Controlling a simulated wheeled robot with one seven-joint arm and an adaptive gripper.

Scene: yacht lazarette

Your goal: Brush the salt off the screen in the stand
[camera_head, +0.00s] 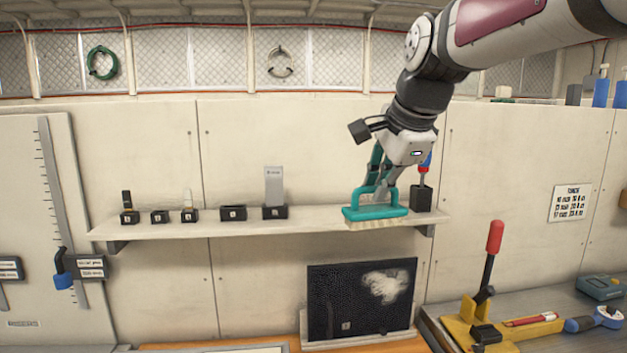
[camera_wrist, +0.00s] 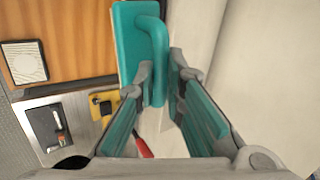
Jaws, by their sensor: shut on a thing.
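My gripper (camera_head: 380,190) is shut on the handle of a teal brush (camera_head: 375,213), whose pale bristles point down. The brush is at the right part of the wall shelf; I cannot tell whether its bristles touch the shelf. The wrist view shows the brush (camera_wrist: 128,45) with its handle between the fingertips (camera_wrist: 162,80). A dark screen (camera_head: 335,300) stands upright in a pale stand (camera_head: 360,342) below the shelf. A white patch of salt (camera_head: 387,284) covers its upper right area. The screen is not clearly seen in the wrist view.
The wall shelf (camera_head: 300,226) carries several small black holders and a black cup (camera_head: 421,198) with a red-and-blue tool, close right of the brush. A yellow fixture with a red-handled lever (camera_head: 495,238) stands right of the screen. The wall between shelf and screen is bare.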

